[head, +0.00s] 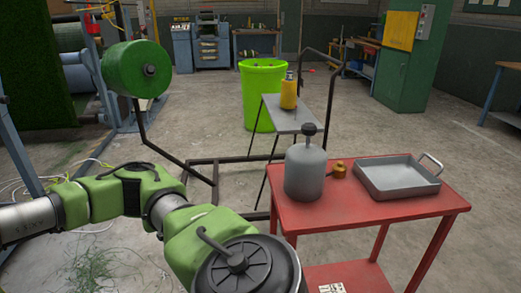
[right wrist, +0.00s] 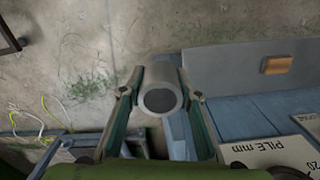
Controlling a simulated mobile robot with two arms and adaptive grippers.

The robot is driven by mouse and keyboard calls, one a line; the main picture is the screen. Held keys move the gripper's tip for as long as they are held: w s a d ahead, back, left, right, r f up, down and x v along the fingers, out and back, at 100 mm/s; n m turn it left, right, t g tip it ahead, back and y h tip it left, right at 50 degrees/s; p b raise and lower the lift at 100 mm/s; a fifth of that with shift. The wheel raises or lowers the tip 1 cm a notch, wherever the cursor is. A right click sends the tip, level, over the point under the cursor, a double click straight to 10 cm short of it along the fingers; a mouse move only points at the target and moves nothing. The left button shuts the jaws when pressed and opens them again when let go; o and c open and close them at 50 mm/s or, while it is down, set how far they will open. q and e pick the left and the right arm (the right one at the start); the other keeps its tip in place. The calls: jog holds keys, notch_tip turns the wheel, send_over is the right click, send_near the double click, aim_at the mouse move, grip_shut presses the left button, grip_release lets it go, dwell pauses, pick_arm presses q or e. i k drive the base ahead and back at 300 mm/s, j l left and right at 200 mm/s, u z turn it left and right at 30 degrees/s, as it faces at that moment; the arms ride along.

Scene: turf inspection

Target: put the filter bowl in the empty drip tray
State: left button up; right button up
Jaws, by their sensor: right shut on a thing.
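In the right wrist view my right gripper (right wrist: 160,94) is shut on a grey round cup-like part with a dark round face, which I take for the filter bowl (right wrist: 160,78). One finger is on each side of it. The head view shows neither this part nor my right gripper. The drip tray (head: 399,194), a shallow grey metal pan with a handle at its far right corner, lies empty on the right of the red cart (head: 330,211). My left gripper is not in view; a green arm comes in from the left of the head view.
On the cart, left of the tray, stand a grey canister (head: 305,170) with a dark knob and a small brass part (head: 340,170). Behind are a yellow bottle (head: 289,95) on a narrow stand and a lime bin (head: 261,90). The right wrist view shows a blue bench surface (right wrist: 250,115) below.

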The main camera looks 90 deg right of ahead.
aim_at(395, 181)
jog(key=z, duration=1.65)
jog(key=k+l+z, duration=0.1)
jog(key=l+z, duration=0.15)
jog(key=z, duration=0.2)
jog(key=k+l, duration=0.1)
jog(key=l, duration=0.4)
jog(key=k+l, duration=0.1)
jog(key=l, duration=0.45)
